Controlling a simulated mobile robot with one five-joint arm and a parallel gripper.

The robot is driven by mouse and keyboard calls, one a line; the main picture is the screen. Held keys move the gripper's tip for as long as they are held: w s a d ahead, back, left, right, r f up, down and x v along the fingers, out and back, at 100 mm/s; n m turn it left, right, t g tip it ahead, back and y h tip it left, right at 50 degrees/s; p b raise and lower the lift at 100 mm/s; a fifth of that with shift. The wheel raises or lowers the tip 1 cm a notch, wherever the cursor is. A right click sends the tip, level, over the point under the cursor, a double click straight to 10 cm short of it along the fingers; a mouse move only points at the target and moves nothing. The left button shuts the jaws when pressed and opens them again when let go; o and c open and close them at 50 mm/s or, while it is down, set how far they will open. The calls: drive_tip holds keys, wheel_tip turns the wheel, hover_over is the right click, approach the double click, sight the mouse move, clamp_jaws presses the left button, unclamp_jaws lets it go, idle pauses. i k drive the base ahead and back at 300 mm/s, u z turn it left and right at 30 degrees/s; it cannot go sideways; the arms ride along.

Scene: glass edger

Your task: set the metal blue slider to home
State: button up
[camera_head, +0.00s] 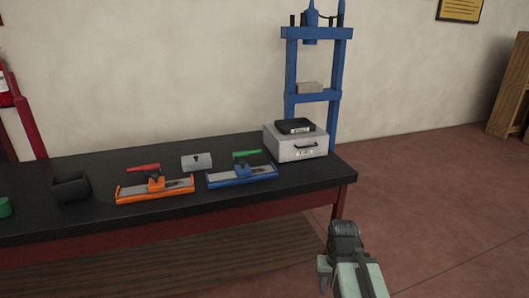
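The blue slider (241,176) lies on the black bench top, right of centre. It has a long blue frame, a grey metal bed and a dark carriage. A green handle (247,153) shows at its back. The carriage appears near the middle or right of the bed; its exact position is too small to tell. My gripper (342,238) is at the lower right, in front of the bench's right end and well apart from the slider. Its fingers are not clear enough to show whether they are open.
An orange slider (155,190) with a red handle stands left of the blue one. A small grey box (197,162) is behind them. A light grey case (296,146) stands close on the right, before a blue press frame (291,75). Floor (440,190) is clear at right.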

sight(242, 170)
drive_tip(key=i, duration=0.95)
drive_tip(key=u, duration=0.65)
drive_tip(key=k, duration=0.8)
drive_tip(key=u, duration=0.15)
drive_tip(key=i, duration=0.55)
